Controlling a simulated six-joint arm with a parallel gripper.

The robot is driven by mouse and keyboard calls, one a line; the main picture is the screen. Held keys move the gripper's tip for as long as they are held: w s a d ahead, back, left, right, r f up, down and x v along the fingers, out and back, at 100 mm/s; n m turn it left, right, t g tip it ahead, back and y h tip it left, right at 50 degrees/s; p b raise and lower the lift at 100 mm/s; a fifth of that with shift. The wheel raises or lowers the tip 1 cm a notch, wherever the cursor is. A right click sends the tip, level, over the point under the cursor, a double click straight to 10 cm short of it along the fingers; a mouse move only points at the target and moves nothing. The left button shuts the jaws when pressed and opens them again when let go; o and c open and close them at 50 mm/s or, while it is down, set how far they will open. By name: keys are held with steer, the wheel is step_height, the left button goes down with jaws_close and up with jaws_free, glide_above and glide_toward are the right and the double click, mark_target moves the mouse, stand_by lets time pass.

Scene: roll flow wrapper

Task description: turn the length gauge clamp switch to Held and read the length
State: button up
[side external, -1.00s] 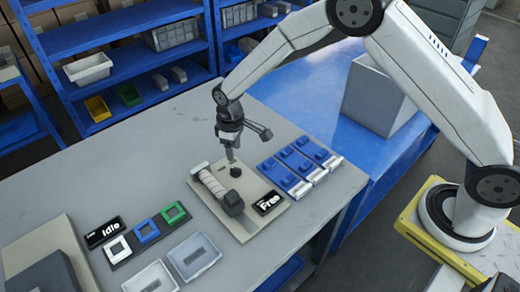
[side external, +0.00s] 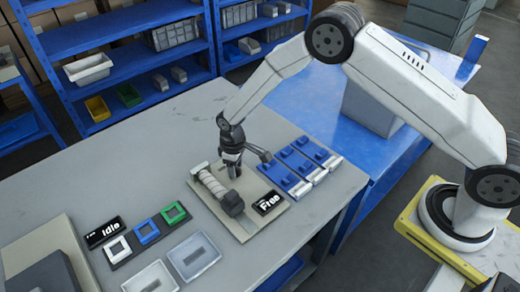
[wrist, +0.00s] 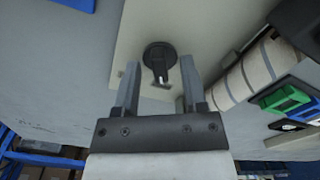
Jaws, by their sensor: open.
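The length gauge is a beige plate (side external: 247,222) on the grey table, with a white banded roll (side external: 212,184) and a dark cylinder end (side external: 232,203) on it. A small display (side external: 268,203) at its right reads "Free". The clamp switch, a round black knob (wrist: 159,57), shows in the wrist view between my fingers; in the side view my gripper hides it. My gripper (wrist: 158,75) is open, pointing down with one finger on each side of the knob. It also shows in the side view (side external: 233,172). I cannot tell whether the fingers touch the knob.
Blue blocks on white bases (side external: 300,165) stand close on the right. A display reading "Idle" (side external: 104,231), white, blue and green square frames (side external: 147,232) and two grey trays (side external: 193,256) lie to the left. The table behind the gauge is clear.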

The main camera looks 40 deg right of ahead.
jaws_close()
steer(key=shift+m, duration=0.4)
steer(key=m, duration=1.1)
stand_by(0.4)
stand_by(0.4)
jaws_free()
